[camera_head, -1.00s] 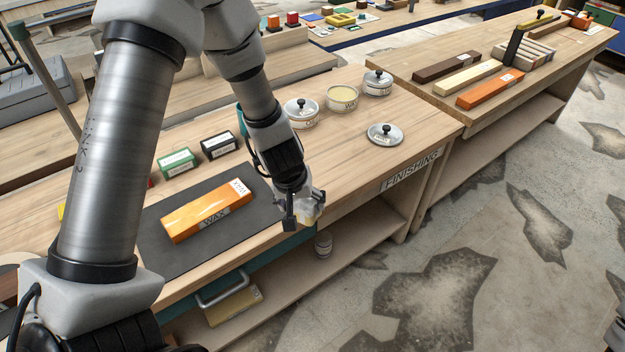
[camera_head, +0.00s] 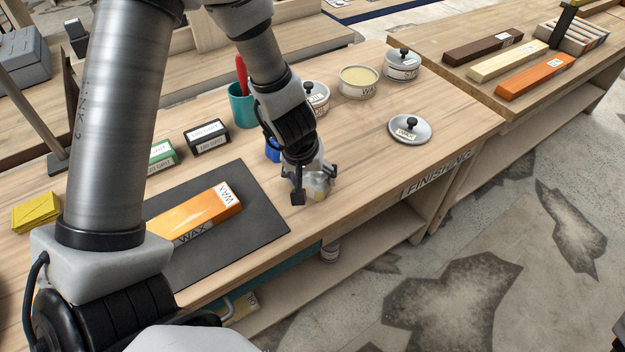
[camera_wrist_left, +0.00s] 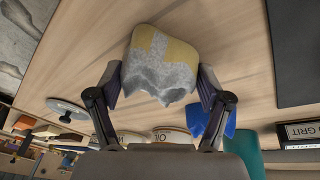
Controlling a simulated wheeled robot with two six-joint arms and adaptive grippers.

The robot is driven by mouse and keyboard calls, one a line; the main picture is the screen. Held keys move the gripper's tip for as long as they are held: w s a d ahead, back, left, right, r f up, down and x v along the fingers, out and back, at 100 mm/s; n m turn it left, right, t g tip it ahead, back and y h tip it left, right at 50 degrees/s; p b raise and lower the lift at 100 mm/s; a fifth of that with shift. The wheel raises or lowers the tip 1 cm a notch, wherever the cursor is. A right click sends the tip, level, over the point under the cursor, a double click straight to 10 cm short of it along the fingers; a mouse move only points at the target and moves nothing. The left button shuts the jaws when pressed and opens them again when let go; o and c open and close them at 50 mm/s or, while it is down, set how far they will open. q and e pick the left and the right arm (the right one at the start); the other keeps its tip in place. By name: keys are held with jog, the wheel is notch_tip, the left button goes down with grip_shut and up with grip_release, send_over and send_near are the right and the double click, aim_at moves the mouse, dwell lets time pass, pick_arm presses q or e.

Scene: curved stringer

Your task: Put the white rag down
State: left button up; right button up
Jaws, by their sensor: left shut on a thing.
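The white rag (camera_head: 319,184) is a bunched, greyish-white cloth with yellow staining. It is held in my left gripper (camera_head: 311,190) over the bench top, to the right of the dark mat. In the left wrist view the rag (camera_wrist_left: 160,68) sits between the two fingers of my left gripper (camera_wrist_left: 160,92), which are shut on it. The rag is at or close to the wood; I cannot tell if it touches. My right gripper is not in view.
The dark mat (camera_head: 265,225) bears an orange block marked WAX (camera_head: 190,215). Behind the gripper are a blue item (camera_head: 272,150), a teal cup (camera_head: 241,107) and tins, including an open wax tin (camera_head: 358,80). A lid (camera_head: 409,129) lies to the right. Bare wood surrounds the rag.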

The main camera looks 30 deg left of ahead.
pick_arm(q)
jog(key=shift+s+r, duration=0.1)
jog(key=shift+s, duration=0.05)
jog(key=shift+f, duration=0.2)
jog(key=o, duration=1.1)
jog(key=shift+c, duration=0.2)
jog(key=shift+r, duration=0.15)
jog(key=p+v, duration=0.9)
jog(key=v, duration=0.3)
jog(key=shift+r, duration=0.1)
